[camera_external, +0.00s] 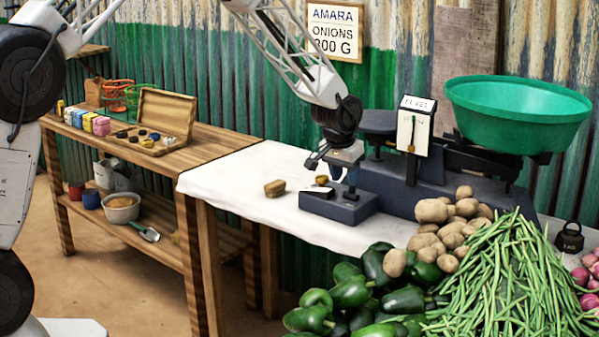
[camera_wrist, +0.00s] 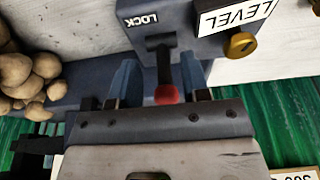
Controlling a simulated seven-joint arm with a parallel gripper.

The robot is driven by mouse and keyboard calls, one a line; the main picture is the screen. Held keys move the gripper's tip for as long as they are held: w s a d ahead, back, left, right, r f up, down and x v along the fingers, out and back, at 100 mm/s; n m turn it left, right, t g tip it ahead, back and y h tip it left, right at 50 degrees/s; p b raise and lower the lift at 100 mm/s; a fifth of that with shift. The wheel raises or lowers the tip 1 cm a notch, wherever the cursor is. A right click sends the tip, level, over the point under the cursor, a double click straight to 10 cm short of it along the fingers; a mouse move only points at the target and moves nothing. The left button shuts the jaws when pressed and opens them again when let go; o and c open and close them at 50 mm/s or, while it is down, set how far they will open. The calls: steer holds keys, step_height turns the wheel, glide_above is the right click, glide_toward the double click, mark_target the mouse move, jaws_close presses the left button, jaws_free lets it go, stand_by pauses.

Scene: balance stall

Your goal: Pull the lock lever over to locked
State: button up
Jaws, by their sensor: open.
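The lock lever (camera_wrist: 166,92) shows in the wrist view as a dark stem with a red knob, coming out of a dark slot in a blue-grey block (camera_wrist: 205,48). A white LOCK label (camera_wrist: 141,20) is beside the slot, on its left. My gripper (camera_wrist: 158,66) is open, with one finger on each side of the lever. I cannot tell whether either finger touches it. In the external view my gripper (camera_external: 334,178) is low over the blue-grey block (camera_external: 338,208) at the scale's near end, and hides the lever.
The balance scale (camera_external: 395,185) carries a green bowl (camera_external: 518,108). A brass knob (camera_wrist: 241,45) stands beside the LEVEL label in the wrist view. Potatoes (camera_external: 450,225) lie close to the scale. A small brown block (camera_external: 274,188) rests on the white cloth (camera_external: 235,185), which is otherwise mostly clear.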

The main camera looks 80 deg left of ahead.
steer(key=shift+s+d, duration=0.6)
steer(key=shift+d, duration=0.05)
stand_by(0.5)
steer(key=shift+s+d, duration=0.25)
steer(key=shift+s, duration=0.05)
steer(key=shift+s+d, duration=0.4)
steer(key=shift+d, duration=0.05)
stand_by(0.5)
steer(key=shift+s+d, duration=0.45)
steer(key=shift+s, duration=0.05)
stand_by(0.3)
steer(key=o, duration=1.1)
steer(key=shift+d+r, duration=0.1)
steer(key=shift+r, duration=0.1)
